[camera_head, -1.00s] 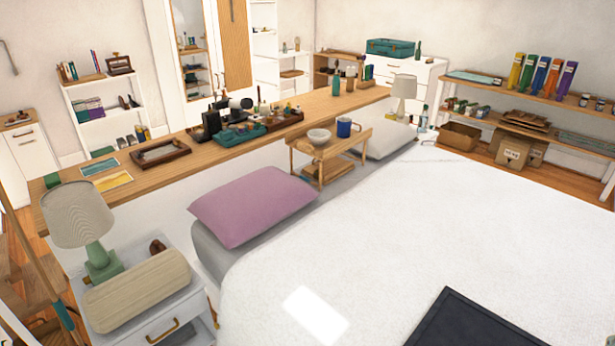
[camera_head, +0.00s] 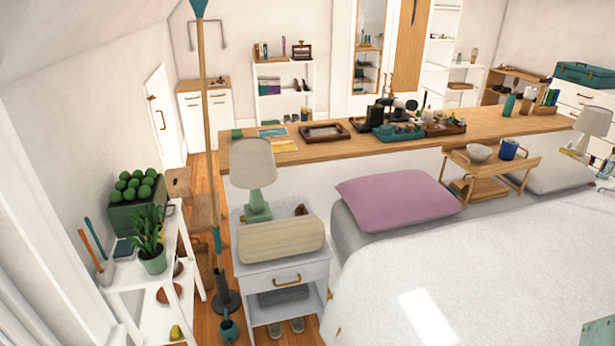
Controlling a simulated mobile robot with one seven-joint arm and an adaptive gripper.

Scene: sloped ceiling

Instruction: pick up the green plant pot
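A round green plant pot (camera_head: 153,263) with a spiky-leaved plant stands upright on top of a white shelf unit (camera_head: 127,280) at the left. Just behind it is a larger rectangular dark green planter (camera_head: 127,219) holding several round green balls of foliage. My gripper is not in view, so I cannot see whether it is open or shut.
A cup with sticks (camera_head: 105,272) shares the shelf top. A tall pole (camera_head: 207,130) rises right of the shelf, beside a nightstand (camera_head: 285,272) with a lamp (camera_head: 254,170). The bed (camera_head: 480,265) fills the right. A strip of wooden floor shows between shelf and nightstand.

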